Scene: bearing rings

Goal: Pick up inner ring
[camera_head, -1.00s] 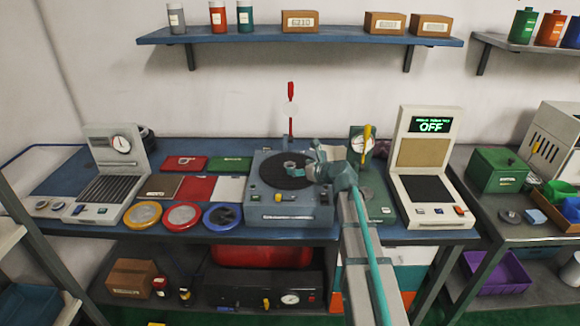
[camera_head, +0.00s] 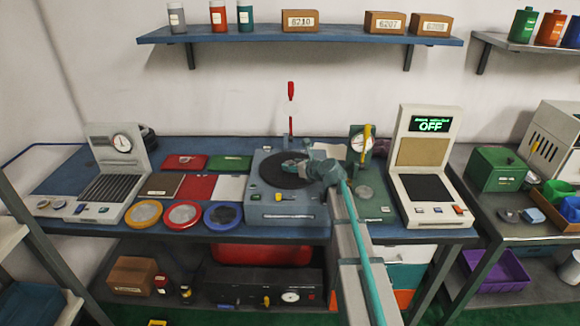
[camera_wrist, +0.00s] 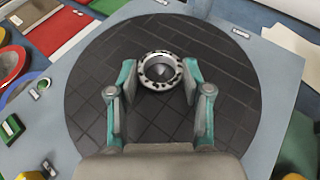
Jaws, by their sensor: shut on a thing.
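The inner ring (camera_wrist: 161,70) is a small silver ring with dark round spots around its face. In the wrist view it sits between the two fingers, over the black round plate (camera_wrist: 215,110). My gripper (camera_wrist: 160,75) has teal fingers, one on each side of the ring, and is shut on it. In the head view my gripper (camera_head: 304,168) is low over the black plate (camera_head: 272,172) of the grey-blue machine (camera_head: 290,209), and it partly hides the ring. I cannot tell whether the ring touches the plate.
A red-tipped post (camera_head: 291,92) stands behind the plate. A dial gauge stand (camera_head: 361,145) and a display unit reading OFF (camera_head: 431,125) are to the right. Yellow (camera_head: 128,219), red (camera_head: 165,222) and blue (camera_head: 207,224) round trays lie to the left.

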